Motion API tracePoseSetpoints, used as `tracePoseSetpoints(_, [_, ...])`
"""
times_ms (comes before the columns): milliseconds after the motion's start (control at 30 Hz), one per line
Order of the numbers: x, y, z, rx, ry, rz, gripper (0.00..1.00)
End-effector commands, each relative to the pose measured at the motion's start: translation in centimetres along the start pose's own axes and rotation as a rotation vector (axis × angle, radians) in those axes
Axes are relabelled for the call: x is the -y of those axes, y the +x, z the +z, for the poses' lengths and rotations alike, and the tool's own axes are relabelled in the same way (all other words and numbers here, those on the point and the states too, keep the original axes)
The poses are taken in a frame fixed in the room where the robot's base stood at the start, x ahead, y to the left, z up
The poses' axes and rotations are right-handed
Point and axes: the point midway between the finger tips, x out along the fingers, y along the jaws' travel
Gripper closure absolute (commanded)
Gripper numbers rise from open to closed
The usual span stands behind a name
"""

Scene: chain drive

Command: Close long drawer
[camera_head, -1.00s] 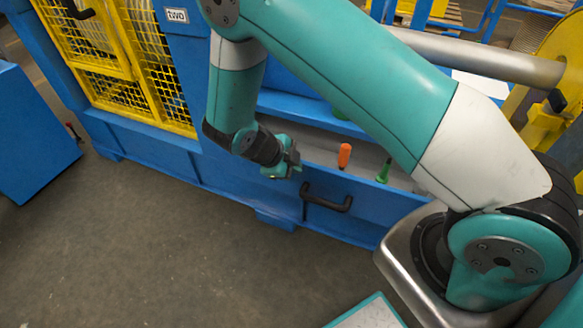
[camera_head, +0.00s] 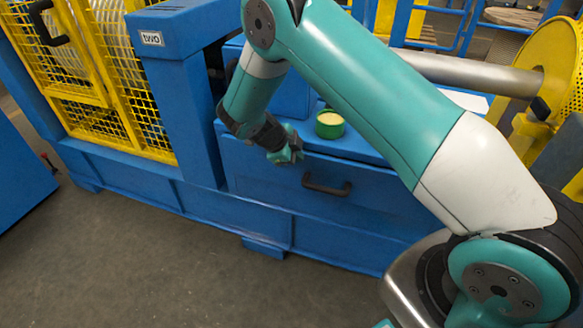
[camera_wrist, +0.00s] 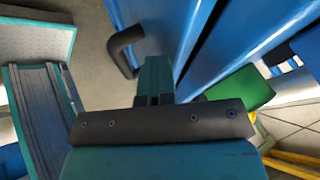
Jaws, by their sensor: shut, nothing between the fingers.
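The long drawer (camera_head: 375,198) is the blue front with a black bar handle (camera_head: 326,184) under the blue worktop. In the head view its front sits at the worktop edge and no drawer inside shows. In the wrist view the handle (camera_wrist: 125,48) is ahead and left of the fingers, and a dark line runs along the blue panels. My gripper (camera_head: 294,153) is shut and empty, by the upper edge of the drawer front, up and left of the handle. Its fingers (camera_wrist: 154,82) also show in the wrist view. Whether they touch the drawer cannot be told.
A green round container (camera_head: 330,124) stands on the worktop, right of my gripper. A blue post with a "two" label (camera_head: 152,38) and a yellow mesh door (camera_head: 128,75) are at left. A metal roller (camera_head: 470,68) lies at back right. The floor in front is clear.

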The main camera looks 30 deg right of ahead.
Motion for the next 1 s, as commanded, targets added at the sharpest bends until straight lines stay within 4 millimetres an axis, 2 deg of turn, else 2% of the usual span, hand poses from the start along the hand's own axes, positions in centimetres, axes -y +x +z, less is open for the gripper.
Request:
tracePoseSetpoints(433, [0.6, 0.2, -0.2, 0.001, 0.012, -0.010, 1.00])
tracePoseSetpoints(567, [-0.6, -0.4, 0.0, 0.000, 0.009, -0.008, 1.00])
tracePoseSetpoints(667, [-2.2, -1.3, 0.3, 0.000, 0.003, -0.004, 1.00])
tracePoseSetpoints(700, [-2.9, -1.8, 0.4, 0.000, 0.001, -0.003, 1.00])
tracePoseSetpoints(800, [-2.5, -4.8, 0.4, 0.004, 0.005, -0.004, 1.00])
tracePoseSetpoints(1000, [-2.5, -8.9, 0.2, -0.001, 0.006, 0.001, 1.00])
